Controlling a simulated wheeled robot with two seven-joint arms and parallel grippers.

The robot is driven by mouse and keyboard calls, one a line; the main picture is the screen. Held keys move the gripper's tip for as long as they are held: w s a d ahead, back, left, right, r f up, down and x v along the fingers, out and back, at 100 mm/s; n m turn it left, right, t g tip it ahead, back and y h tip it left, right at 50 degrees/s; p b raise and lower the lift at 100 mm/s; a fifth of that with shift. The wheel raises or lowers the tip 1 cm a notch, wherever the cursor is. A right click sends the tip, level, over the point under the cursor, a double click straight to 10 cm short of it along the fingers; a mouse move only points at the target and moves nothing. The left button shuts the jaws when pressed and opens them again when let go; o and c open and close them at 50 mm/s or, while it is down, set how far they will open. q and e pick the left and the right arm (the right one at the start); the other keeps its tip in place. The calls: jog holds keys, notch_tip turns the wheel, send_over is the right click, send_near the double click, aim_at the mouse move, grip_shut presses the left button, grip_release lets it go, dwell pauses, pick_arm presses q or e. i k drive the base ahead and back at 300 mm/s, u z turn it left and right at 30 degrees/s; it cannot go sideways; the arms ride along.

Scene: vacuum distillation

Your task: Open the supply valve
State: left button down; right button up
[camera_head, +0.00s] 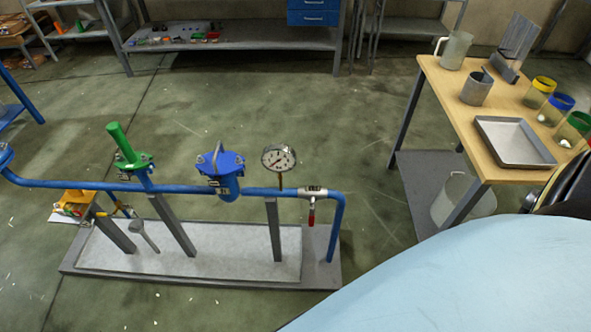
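A blue pipe (110,186) runs across a low grey base on the floor. A ball valve (313,192) sits at the pipe's right end, and its red lever (312,217) hangs straight down. A valve with a green handle (119,141) stands on the left part of the pipe, its handle tilted up. I cannot tell from labels which one is the supply valve. A round pressure gauge (278,158) stands between the ball valve and a blue flanged unit (222,170). Neither of my grippers is in view.
A wooden table (440,82) at the right holds a metal tray (514,141), a jug (454,50) and several containers. A light blue curved surface (470,280) fills the lower right. The floor beyond the pipe is clear.

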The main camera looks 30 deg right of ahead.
aim_at(312, 216)
jog(key=i, duration=0.85)
jog(key=z, duration=1.95)
